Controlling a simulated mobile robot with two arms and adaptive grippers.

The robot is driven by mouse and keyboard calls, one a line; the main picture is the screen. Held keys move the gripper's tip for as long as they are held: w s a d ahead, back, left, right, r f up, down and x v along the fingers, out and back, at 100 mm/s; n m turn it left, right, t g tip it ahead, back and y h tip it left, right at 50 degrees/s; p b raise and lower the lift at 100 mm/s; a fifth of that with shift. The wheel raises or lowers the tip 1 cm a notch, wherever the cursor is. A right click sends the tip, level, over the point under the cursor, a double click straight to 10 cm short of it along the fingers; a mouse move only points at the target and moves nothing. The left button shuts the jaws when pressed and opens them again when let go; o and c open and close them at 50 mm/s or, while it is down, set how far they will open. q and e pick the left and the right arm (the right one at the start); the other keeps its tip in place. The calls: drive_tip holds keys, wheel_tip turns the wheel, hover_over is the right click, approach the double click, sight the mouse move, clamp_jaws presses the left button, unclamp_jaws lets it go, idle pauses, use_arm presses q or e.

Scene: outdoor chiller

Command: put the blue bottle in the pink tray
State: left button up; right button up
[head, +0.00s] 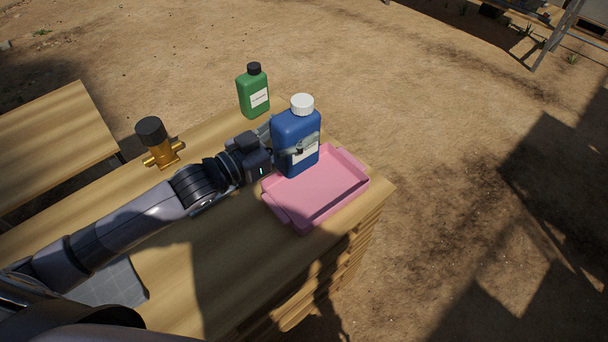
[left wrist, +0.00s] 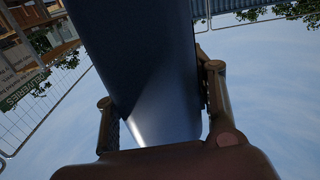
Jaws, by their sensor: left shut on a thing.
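The blue bottle (head: 290,128) has a white cap and a white label and is upright. My left gripper (head: 297,147) is shut on it, with a finger across its front. In the left wrist view the blue bottle (left wrist: 150,70) fills the space between the fingers of my left gripper (left wrist: 160,105). The pink tray (head: 335,200) lies on the wooden table near its right end. The bottle shows over the tray's back left part; I cannot tell whether its base touches the tray floor. My right gripper is not in view.
A green bottle (head: 254,92) with a black cap stands at the table's back edge. A brass fitting with a black top (head: 153,140) stands behind my left arm. A grey mat (head: 112,285) lies at the near left of the table (head: 235,270).

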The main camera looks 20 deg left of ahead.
use_arm(q)
wheel_tip(320, 180, down, 15)
drive_tip(key=shift+r, duration=0.15)
idle(0.4)
drive_tip(key=shift+f+b, duration=0.25)
drive_tip(key=shift+b, duration=0.15)
drive_tip(key=o, duration=1.4)
drive_tip(key=shift+o, duration=0.2)
drive_tip(key=v, duration=1.2)
drive_tip(key=shift+r+b, duration=0.2)
drive_tip(key=shift+b, duration=0.1)
